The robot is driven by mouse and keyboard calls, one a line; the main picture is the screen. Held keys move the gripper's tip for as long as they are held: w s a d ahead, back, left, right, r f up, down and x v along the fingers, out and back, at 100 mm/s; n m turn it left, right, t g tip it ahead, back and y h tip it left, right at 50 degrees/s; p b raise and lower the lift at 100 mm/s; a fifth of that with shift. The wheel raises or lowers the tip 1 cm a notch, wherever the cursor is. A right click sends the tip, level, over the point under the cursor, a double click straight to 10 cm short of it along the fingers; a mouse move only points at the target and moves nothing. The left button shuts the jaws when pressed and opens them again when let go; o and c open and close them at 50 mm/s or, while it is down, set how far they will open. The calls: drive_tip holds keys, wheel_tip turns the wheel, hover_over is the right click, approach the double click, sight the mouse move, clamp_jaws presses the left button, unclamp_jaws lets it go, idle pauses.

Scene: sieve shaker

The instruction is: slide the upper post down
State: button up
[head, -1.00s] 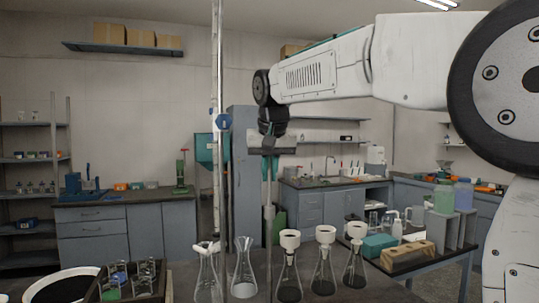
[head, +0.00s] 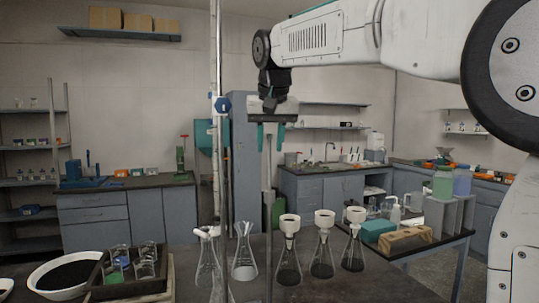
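A slim grey upright post (head: 267,165) stands at the middle of the head view and runs down into a thicker lower section (head: 268,210). My gripper (head: 270,142) points down at the top of this post. Its two teal-tipped fingers stand apart, one to each side of the post's upper end, with gaps visible; I cannot tell how deep the post sits between them. Left of it, a tall bright pole (head: 218,60) with a blue knob (head: 222,104) rises past the top of the view. The post's foot is not clearly visible.
Several flasks, some with white funnels (head: 289,223), stand on the dark bench close around the post. A tray of glassware (head: 130,289) and a white bowl with dark contents (head: 70,272) are at left. A side table (head: 437,240) with bottles is at right.

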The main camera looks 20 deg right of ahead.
drive_tip(key=shift+v, duration=1.65)
drive_tip(key=s+d+f+n+g, duration=0.1)
drive_tip(key=s+f, duration=1.4)
drive_tip(key=s, duration=0.1)
drive_tip(key=s+d+f+n+g, duration=0.1)
drive_tip(key=s+d+f+g, duration=0.1)
drive_tip(key=s+f, duration=1.2)
drive_tip(key=s, duration=0.3)
drive_tip(key=shift+s+d+f+y, duration=0.25)
drive_tip(key=shift+s+f+y, duration=0.1)
drive_tip(key=shift+f+y, duration=0.05)
